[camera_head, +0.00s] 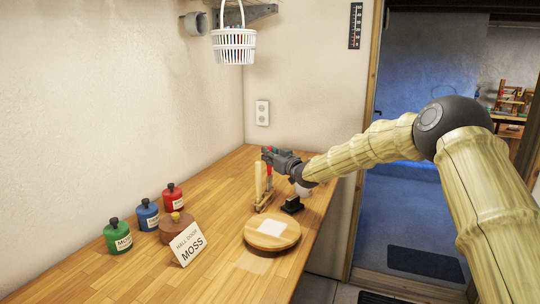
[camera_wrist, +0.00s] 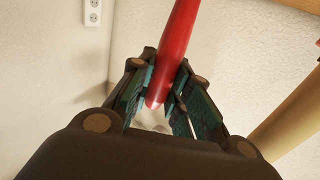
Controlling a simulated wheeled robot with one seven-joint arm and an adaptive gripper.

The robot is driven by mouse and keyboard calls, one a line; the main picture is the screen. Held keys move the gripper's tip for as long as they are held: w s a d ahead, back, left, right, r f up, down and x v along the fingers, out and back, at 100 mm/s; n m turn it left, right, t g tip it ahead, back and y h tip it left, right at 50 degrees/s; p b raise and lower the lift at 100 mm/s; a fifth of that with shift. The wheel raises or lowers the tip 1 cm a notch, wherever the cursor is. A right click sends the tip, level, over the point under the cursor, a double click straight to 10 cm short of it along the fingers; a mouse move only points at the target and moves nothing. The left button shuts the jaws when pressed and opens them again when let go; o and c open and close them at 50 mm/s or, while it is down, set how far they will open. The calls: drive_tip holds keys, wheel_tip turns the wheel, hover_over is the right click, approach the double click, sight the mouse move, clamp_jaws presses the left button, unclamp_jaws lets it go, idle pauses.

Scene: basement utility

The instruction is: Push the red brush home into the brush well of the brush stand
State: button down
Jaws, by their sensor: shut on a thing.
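The red brush (camera_head: 269,170) hangs upright below my gripper, its lower end at the brush stand. The stand (camera_head: 258,181) is pale wood, with a tall post and a small base, at the back of the bench. My gripper (camera_head: 267,157) is shut on the brush. In the wrist view the red handle (camera_wrist: 178,45) runs between the finger pads of my gripper (camera_wrist: 158,95). The brush's lower end and the well are too small to make out in the head view, so I cannot tell how deep the brush sits.
A small black stand (camera_head: 292,205) is right of the brush stand. A round wooden board (camera_head: 259,238) with a white square is in front. Green (camera_head: 117,237), blue (camera_head: 148,216) and red (camera_head: 172,197) bottles and a MOSS card (camera_head: 188,243) stand left. A white basket (camera_head: 233,47) hangs above.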

drive_tip(key=shift+f+b, duration=0.85)
drive_tip(key=shift+f, duration=1)
drive_tip(key=c, duration=1.3)
unclamp_jaws()
drive_tip(key=shift+o, duration=0.2)
drive_tip(key=v, duration=1.2)
